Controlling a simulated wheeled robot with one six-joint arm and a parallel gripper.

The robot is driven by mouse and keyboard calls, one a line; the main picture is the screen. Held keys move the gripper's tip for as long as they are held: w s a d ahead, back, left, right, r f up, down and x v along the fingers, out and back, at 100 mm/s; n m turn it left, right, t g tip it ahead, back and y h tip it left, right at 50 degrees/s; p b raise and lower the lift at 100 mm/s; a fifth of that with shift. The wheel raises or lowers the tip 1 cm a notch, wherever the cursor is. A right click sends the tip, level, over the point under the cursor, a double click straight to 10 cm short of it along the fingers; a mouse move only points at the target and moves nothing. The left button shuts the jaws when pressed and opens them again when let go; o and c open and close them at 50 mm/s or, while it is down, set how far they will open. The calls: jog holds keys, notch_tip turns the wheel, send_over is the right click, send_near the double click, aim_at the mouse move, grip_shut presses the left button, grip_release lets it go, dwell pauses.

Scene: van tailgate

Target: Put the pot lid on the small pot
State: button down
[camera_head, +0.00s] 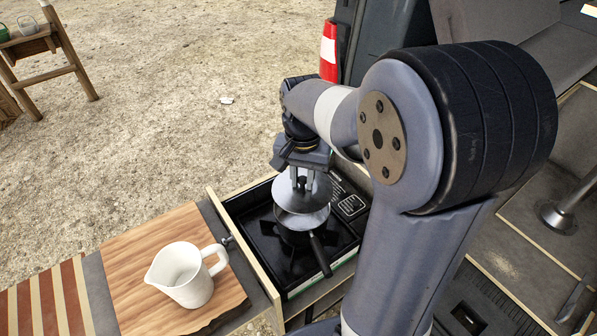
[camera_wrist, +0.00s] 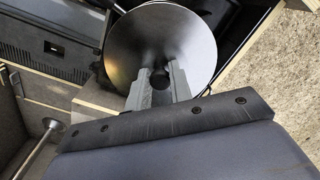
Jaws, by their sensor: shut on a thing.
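The pot lid (camera_head: 301,190) is a round, shiny metal disc with a dark knob. My gripper (camera_head: 302,180) is shut on its knob and holds it over the small pot (camera_head: 304,231). In the wrist view the lid (camera_wrist: 162,45) fills the top middle, with the gripper fingers (camera_wrist: 160,82) on either side of the knob. The small pot is metal with a dark handle pointing toward the front, and stands on the black stove. The lid appears above the pot and slightly behind its middle; the exact gap is hard to tell. The lid hides most of the pot in the wrist view.
The stove (camera_head: 262,250) sits in a wooden-edged drawer. A white pitcher (camera_head: 184,277) stands on the wooden board (camera_head: 135,252) to the left. The van interior is at the right; open gravel lies at the back left.

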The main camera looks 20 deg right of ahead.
jog(key=shift+f+b, duration=2.1)
jog(key=shift+f, duration=0.75)
jog(key=shift+f, duration=0.25)
jog(key=c, duration=1.2)
grip_release()
jog(key=shift+o, duration=0.5)
jog(key=o, duration=0.4)
